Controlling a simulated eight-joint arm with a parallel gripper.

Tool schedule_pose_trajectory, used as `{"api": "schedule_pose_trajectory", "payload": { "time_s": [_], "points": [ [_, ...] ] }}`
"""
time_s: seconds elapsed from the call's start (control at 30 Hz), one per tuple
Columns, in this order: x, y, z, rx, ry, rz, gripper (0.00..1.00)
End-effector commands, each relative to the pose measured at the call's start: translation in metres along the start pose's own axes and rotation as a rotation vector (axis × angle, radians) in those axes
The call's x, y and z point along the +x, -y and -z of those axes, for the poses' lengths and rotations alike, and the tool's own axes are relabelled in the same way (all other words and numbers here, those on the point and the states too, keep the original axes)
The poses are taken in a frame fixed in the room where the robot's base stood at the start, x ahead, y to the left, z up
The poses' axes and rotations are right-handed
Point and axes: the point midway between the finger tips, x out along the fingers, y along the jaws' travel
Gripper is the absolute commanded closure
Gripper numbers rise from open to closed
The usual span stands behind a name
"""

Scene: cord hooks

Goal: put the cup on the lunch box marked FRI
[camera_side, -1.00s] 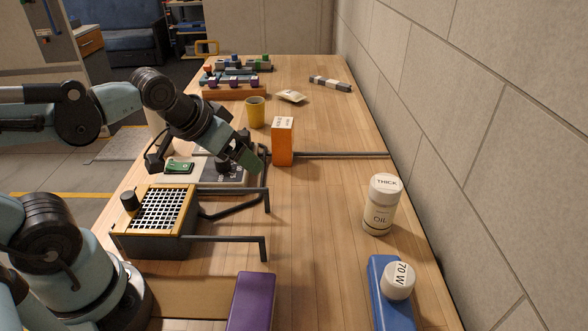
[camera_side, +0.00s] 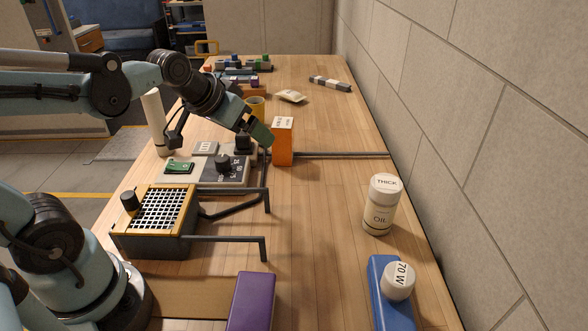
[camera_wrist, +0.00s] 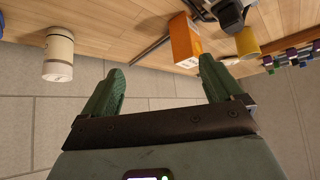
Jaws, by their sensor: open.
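A yellow cup (camera_side: 258,103) stands on the bench behind my arm, which hides part of it. It also shows in the wrist view (camera_wrist: 248,42). An upright orange box (camera_side: 282,146) stands in front of the cup, with a label on top too small to read. I cannot make out the mark FRI on any box. My gripper (camera_side: 264,138) is raised in front of the cup, close to the orange box's left side in the picture. In the wrist view its green fingers (camera_wrist: 162,74) are apart with nothing between them.
A black bar (camera_side: 335,154) runs from near the orange box to the wall. A white oil container (camera_side: 380,212), a blue box (camera_side: 385,290) and a purple box (camera_side: 251,300) stand nearer. A grille-topped unit (camera_side: 165,215) with bent rods is at left.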

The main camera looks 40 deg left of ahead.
Motion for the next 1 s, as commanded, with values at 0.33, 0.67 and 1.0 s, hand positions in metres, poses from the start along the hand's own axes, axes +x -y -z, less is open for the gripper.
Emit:
{"api": "schedule_pose_trajectory", "payload": {
  "time_s": [0.33, 0.67, 1.0],
  "points": [
    [0.058, 0.079, 0.08, -0.101, -0.102, 0.088, 0.07],
    [0.125, 0.177, 0.112, -0.181, -0.193, 0.184, 0.07],
    [0.155, 0.224, 0.111, -0.211, -0.234, 0.231, 0.07]
  ]
}}
